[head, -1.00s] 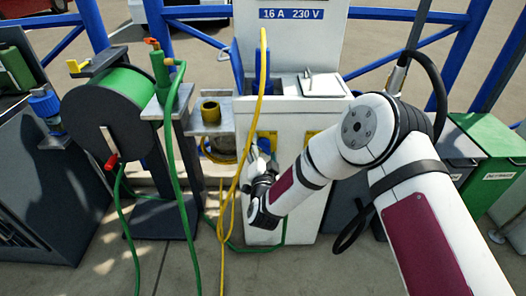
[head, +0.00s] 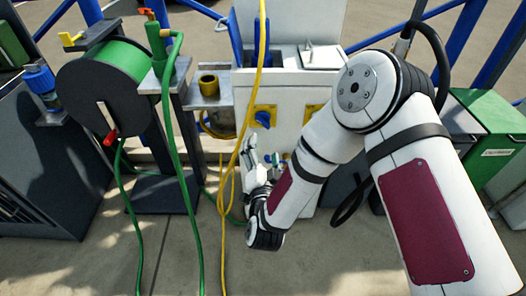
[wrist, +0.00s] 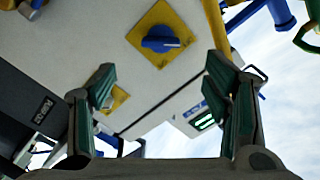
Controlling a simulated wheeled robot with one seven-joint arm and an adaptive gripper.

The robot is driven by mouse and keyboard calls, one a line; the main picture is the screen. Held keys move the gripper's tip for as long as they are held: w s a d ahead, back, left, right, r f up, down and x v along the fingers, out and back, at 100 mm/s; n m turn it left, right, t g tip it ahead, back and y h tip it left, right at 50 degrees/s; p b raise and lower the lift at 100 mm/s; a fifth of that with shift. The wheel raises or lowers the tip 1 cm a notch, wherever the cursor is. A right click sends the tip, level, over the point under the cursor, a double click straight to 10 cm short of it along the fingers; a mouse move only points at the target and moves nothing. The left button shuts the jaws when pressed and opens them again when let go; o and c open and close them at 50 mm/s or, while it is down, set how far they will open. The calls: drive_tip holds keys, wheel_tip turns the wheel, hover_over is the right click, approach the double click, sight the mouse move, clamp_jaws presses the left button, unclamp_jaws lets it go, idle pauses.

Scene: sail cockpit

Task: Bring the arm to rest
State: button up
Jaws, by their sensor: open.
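My white arm with maroon panels reaches down from the right in the head view, in front of the white power pedestal (head: 283,92). My gripper (head: 262,157) is near the pedestal's lower front, pointing up and away, partly hidden by my own wrist and close to the yellow hose. In the wrist view my gripper (wrist: 160,80) is open, with its green-padded fingers wide apart and nothing between them. Beyond the fingers is the pedestal face, with a blue rotary switch on a yellow plate (wrist: 160,40).
A yellow hose (head: 259,70) hangs down the pedestal's front beside my gripper. A green hose (head: 168,120) and a hose reel (head: 95,100) stand to the left. A green-lidded bin (head: 490,125) is at the right.

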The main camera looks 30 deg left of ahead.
idle(0.4)
drive_tip(key=w+d+r+n+g, duration=0.4)
drive_tip(key=w+d+r, duration=0.25)
drive_tip(key=r, duration=0.25)
drive_tip(key=s+d+r+g+h, duration=0.25)
drive_tip(key=d+r, duration=0.25)
drive_tip(key=d, duration=0.7)
drive_tip(key=s+d+r+g+h, duration=0.2)
drive_tip(key=s+d+r+h, duration=0.25)
drive_tip(key=d, duration=0.65)
drive_tip(key=s+d+r+m+g+h, duration=0.1)
drive_tip(key=s+d+r+g, duration=0.1)
drive_tip(key=s+d, duration=0.55)
drive_tip(key=s+d+r+g, duration=0.15)
drive_tip(key=s+d, duration=0.25)
drive_tip(key=s, duration=0.7)
drive_tip(key=s+d+r+m+g+h, duration=0.1)
drive_tip(key=s+d+g, duration=0.2)
drive_tip(key=s+d, duration=0.5)
wheel_tip(320, 180, up, 23)
drive_tip(key=s+a+t+p, duration=0.1)
drive_tip(key=a+t+p, duration=0.1)
drive_tip(key=p, duration=2)
drive_tip(key=shift+s+a+r+n+t, duration=0.15)
drive_tip(key=shift+s+n+t, duration=0.15)
drive_tip(key=shift+t, duration=0.6)
